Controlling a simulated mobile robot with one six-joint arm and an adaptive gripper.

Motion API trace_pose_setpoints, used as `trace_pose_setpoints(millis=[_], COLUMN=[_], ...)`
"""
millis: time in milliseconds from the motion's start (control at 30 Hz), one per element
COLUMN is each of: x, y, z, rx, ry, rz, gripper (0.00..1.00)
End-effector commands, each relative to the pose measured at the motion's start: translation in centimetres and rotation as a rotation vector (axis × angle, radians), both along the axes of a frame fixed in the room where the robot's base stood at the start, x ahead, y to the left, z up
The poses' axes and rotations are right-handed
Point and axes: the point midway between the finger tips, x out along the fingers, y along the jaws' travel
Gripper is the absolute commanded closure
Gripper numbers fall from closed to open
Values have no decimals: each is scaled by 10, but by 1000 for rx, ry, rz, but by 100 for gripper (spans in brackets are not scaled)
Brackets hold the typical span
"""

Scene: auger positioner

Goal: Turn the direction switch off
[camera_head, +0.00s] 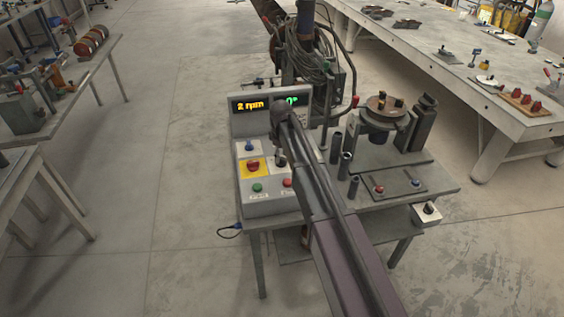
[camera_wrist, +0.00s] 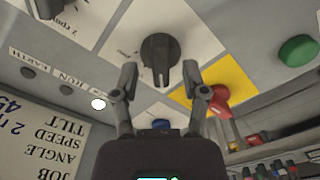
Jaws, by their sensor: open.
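A black rotary switch (camera_wrist: 160,55) with a pointer ridge sits on a white label plate on the control panel, in the wrist view. Its ridge points down in that picture, toward my gripper. The lettering on its plate is too small to read, so I cannot confirm it is the direction switch. My gripper (camera_wrist: 161,80) is open and empty, its two fingers apart on either side of the ridge's line. Whether they touch the switch I cannot tell.
A green button (camera_wrist: 298,50) is farther right, and a blue control (camera_wrist: 160,124) is low. Another black knob (camera_wrist: 46,8) is at upper left. The positioner (camera_head: 384,112) stands right of the panel.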

Motion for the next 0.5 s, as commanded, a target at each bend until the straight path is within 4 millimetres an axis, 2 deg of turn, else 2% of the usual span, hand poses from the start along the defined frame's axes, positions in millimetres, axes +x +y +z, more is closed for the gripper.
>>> trace_pose_setpoints(millis=[133,500], x=[0,0], y=[0,0], z=[-9,-11], rx=[0,0], ry=[0,0], rz=[0,0], gripper=[43,43])
